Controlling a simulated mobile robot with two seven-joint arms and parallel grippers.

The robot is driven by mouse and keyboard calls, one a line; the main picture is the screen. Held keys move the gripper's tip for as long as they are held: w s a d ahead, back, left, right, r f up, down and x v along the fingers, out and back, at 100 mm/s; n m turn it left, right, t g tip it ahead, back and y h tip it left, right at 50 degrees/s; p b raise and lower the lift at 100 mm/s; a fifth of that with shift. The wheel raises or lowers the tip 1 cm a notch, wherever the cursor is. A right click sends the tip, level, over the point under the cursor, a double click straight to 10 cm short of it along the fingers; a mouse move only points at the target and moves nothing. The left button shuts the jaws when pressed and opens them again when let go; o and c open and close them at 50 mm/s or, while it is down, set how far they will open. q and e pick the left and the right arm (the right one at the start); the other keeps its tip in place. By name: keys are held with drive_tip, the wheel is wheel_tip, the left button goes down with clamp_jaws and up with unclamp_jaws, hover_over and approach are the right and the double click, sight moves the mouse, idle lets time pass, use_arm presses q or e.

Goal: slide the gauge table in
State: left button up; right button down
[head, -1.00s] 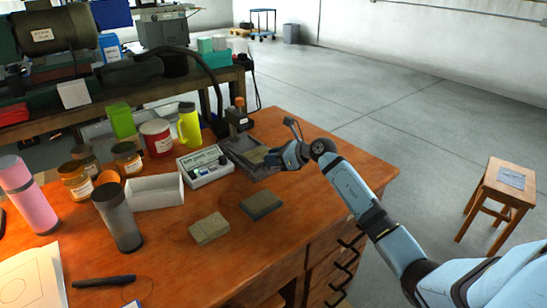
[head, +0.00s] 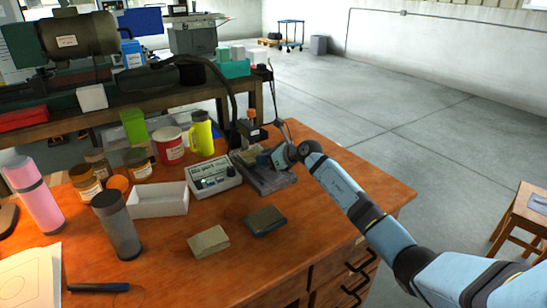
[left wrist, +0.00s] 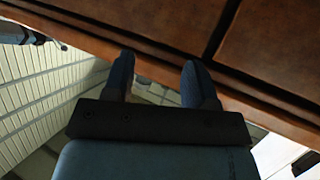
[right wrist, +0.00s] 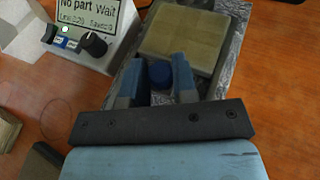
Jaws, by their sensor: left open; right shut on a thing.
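The gauge stands on the wooden desk, with a dark grey base (head: 277,183) and a post with an orange top (head: 251,115) behind. Its table, a tan square plate (right wrist: 185,40) seen in the right wrist view, has a blue knob (right wrist: 160,73) on its near side. My right gripper (head: 268,159) is shut on this knob, with a finger on each side of it. In the head view the gripper hides part of the table. My left gripper (left wrist: 160,90) is open and empty in the left wrist view, beside the desk's drawer fronts.
A readout box (right wrist: 100,28) showing "No part Wait" stands left of the gauge; it is also in the head view (head: 213,178). Two flat blocks, one tan (head: 208,241) and one dark (head: 265,219), lie in front. A white tray (head: 160,202) and several jars stand left.

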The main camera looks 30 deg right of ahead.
use_arm(q)
drive_tip(key=shift+s+f, duration=0.15)
drive_tip(key=shift+f, duration=0.05)
use_arm(e)
drive_tip(key=shift+w+d+r, duration=0.1)
drive_tip(key=shift+r, duration=0.1)
use_arm(q)
drive_tip(key=shift+a, duration=0.1)
use_arm(e)
drive_tip(key=c, duration=1.1)
unclamp_jaws()
drive_tip(key=shift+w, duration=0.1)
drive_tip(key=shift+o, duration=1)
drive_tip(key=shift+w+f, duration=0.1)
drive_tip(key=shift+f, duration=0.05)
drive_tip(key=shift+s, duration=0.3)
drive_tip(key=p+v, duration=0.1)
drive_tip(key=v, duration=0.5)
drive_tip(key=shift+s+d+r+p, duration=0.2)
drive_tip(key=shift+s+r+p, duration=0.05)
drive_tip(key=shift+p, duration=0.1)
use_arm(q)
drive_tip(key=shift+s+a+f+g+y+p, duration=0.15)
drive_tip(key=shift+a+f+g+y+p, duration=0.15)
drive_tip(key=shift+a+f+g+p, duration=0.15)
use_arm(e)
drive_tip(key=v, duration=0.6)
drive_tip(key=shift+s, duration=0.25)
